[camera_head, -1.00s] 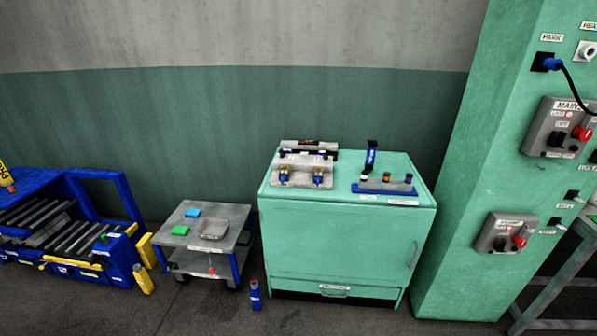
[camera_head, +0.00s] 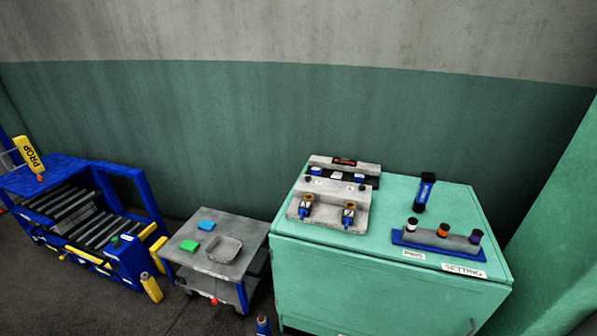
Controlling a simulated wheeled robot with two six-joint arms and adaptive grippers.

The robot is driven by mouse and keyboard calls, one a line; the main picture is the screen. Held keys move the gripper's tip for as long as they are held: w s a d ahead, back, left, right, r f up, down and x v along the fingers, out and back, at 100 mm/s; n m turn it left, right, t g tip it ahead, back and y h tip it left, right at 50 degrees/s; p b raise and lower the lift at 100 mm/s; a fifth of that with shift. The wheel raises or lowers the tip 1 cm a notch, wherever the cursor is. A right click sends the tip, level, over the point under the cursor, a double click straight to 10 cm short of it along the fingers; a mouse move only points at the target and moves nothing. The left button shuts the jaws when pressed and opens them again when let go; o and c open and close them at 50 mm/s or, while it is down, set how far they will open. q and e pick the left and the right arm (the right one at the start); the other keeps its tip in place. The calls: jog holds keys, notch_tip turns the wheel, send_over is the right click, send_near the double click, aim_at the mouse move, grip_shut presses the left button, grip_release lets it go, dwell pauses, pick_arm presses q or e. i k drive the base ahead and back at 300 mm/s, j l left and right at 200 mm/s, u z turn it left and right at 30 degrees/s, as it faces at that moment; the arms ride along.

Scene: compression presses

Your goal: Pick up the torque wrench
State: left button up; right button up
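No torque wrench can be made out for certain. A blue and black upright handle-like thing (camera_head: 425,192) stands at the back right of the green cabinet top (camera_head: 400,215). A dark bar with a red mark (camera_head: 345,161) lies on a grey block at the back of the cabinet top. I cannot tell whether either is the wrench. Neither of my grippers shows in the head view.
The cabinet also bears a grey fixture (camera_head: 330,207) and a blue-based pin rack (camera_head: 438,238). A grey cart (camera_head: 215,262) with a blue block, a green block and a shallow dish stands left. Farther left is a blue roller stand (camera_head: 145,190). A green wall stands behind.

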aim_at(428, 179)
jog(key=i+l, duration=0.35)
jog(key=i+l+z, duration=0.1)
jog(key=i+l, duration=0.25)
jog(key=i, duration=0.15)
